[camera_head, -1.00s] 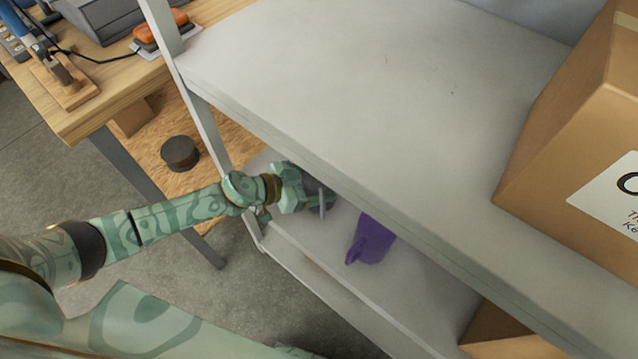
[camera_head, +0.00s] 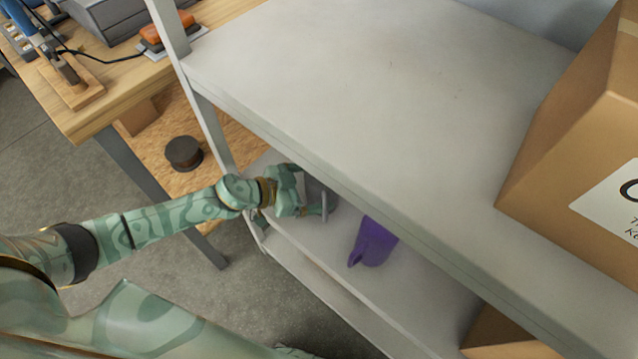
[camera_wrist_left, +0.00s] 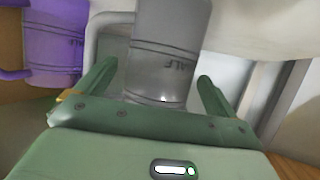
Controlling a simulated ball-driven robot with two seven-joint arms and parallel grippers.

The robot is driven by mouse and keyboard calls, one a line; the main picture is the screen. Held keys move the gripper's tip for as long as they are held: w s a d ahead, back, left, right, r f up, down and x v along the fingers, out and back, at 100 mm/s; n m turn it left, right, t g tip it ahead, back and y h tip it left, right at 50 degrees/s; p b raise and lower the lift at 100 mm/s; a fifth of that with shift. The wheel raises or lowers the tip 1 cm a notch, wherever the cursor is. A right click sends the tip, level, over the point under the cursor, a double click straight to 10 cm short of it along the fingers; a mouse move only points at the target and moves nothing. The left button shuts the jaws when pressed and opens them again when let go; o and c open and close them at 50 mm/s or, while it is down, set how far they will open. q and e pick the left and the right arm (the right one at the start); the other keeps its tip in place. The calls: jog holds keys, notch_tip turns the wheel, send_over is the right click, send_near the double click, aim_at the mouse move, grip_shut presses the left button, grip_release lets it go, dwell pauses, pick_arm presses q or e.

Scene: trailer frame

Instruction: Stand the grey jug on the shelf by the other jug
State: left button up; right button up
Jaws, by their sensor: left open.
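The grey jug (camera_head: 320,193) stands on the lower shelf (camera_head: 320,237), partly hidden by my left gripper and the upper shelf's edge. My left gripper (camera_head: 308,200) is at its side. In the left wrist view the grey jug (camera_wrist_left: 168,50) shows large, with its handle to the left. The open fingers of my left gripper (camera_wrist_left: 156,75) are on either side of its lower part, with visible gaps. The purple jug (camera_head: 373,243) stands to the right on the same shelf. It also shows in the left wrist view (camera_wrist_left: 52,47). My right gripper is not in view.
The upper shelf (camera_head: 370,90) overhangs the jugs, with a large cardboard box (camera_head: 565,140) at its right. A shelf post (camera_head: 205,110) rises left of my gripper. A workbench (camera_head: 110,90) with tools and a dark spool (camera_head: 184,153) on its lower board stand at the left.

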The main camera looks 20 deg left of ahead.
pick_arm(q)
jog(key=p+v, duration=0.2)
jog(key=v, duration=0.8)
jog(key=shift+p, duration=0.3)
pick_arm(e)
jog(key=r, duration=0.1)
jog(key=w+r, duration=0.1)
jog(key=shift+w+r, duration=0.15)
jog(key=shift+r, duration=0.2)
